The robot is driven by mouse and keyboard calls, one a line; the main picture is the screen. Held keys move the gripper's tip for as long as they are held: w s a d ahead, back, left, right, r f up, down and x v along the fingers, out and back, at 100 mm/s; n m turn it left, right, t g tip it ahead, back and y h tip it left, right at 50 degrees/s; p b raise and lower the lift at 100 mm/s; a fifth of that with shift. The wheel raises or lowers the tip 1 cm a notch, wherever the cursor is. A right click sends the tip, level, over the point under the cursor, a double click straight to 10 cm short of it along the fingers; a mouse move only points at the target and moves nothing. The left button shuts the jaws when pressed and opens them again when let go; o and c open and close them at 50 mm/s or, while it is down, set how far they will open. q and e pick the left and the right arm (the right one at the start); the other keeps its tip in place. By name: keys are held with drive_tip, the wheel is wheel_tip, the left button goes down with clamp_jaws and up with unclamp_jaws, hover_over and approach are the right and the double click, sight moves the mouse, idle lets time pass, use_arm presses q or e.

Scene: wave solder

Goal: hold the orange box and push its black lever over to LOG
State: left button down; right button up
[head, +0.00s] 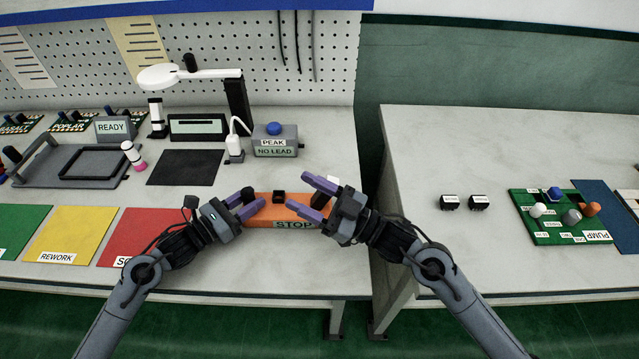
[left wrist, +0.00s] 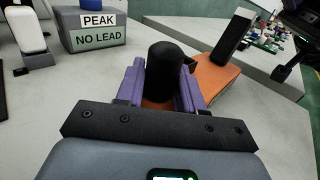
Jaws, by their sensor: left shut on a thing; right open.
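The orange box (head: 264,213) lies near the front of the left bench, with a STOP label on its front face. My left gripper (head: 243,203) is shut on a black round-topped post at the box's left end; the post (left wrist: 165,75) fills the space between the purple fingers in the left wrist view. The black lever (left wrist: 232,38) stands tilted toward the box's far end in that view. In the head view my right gripper (head: 309,197) is open at the box's right end, its fingers either side of the lever. Contact there cannot be told. No LOG label is readable.
A grey PEAK / NO LEAD box (head: 274,146) with a blue button stands behind. A red mat (head: 140,230) lies left of my left gripper. A gap separates this bench from the right bench (head: 420,150). The bench between the orange box and its front edge is clear.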

drive_tip(key=shift+w+d+f+n+g+h, duration=0.55)
drive_tip(key=shift+w+d+f+g, duration=1.1)
drive_tip(key=shift+d, duration=1.55)
drive_tip(key=shift+w+d+f+n+g+h, duration=0.55)
drive_tip(key=shift+w+d+f+g, duration=0.5)
drive_tip(key=shift+w+d+g, duration=1.6)
drive_tip(key=shift+t, duration=0.4)
drive_tip(key=a, duration=0.3)
drive_tip(key=s+a, duration=0.1)
drive_tip(key=a, duration=0.5)
drive_tip(key=shift+s+a, duration=0.2)
drive_tip(key=shift+a, duration=0.2)
drive_tip(key=shift+c, duration=0.3)
clamp_jaws()
